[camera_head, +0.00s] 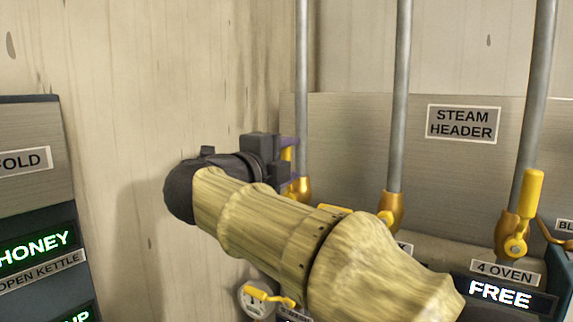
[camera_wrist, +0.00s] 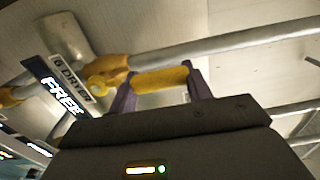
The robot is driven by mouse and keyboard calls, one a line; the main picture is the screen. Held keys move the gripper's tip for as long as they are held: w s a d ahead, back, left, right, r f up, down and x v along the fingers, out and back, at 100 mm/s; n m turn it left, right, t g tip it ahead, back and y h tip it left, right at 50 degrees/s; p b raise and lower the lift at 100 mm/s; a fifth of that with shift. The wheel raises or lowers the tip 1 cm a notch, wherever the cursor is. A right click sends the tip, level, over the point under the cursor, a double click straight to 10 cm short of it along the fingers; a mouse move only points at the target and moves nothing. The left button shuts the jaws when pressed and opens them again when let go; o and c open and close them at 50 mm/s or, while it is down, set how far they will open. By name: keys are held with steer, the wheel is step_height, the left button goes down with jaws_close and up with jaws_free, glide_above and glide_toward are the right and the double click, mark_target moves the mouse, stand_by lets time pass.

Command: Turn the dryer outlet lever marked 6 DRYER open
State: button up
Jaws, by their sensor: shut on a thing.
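The 6 DRYER lever has a yellow handle (camera_wrist: 160,80) beside a steel pipe (camera_wrist: 230,45) in the wrist view. Its handle runs roughly along the pipe. The label "6 DRYER" (camera_wrist: 72,76) and a lit display reading "FREE" (camera_wrist: 62,96) are next to the valve's golden body (camera_wrist: 108,72). My gripper (camera_wrist: 160,82) has its purple fingers at the handle and is shut on it. In the head view, the handle (camera_head: 288,152) stands upright by the leftmost pipe, partly hidden by my gripper (camera_head: 288,163). My arm hides the dryer label there.
The "STEAM HEADER" panel (camera_head: 464,123) is behind the pipes. A middle valve (camera_head: 390,208) and the 4 OVEN valve (camera_head: 518,220) stand to the right; the oven display (camera_head: 500,293) reads "FREE". A small yellow lever (camera_head: 268,295) is below my arm. A honey panel (camera_head: 38,250) is at left.

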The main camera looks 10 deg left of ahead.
steer(key=shift+f, duration=0.1)
steer(key=o, duration=1.4)
steer(key=shift+s, duration=0.1)
steer(key=b+v, duration=0.2)
steer(key=v, duration=1.5)
steer(key=shift+s+a, duration=0.15)
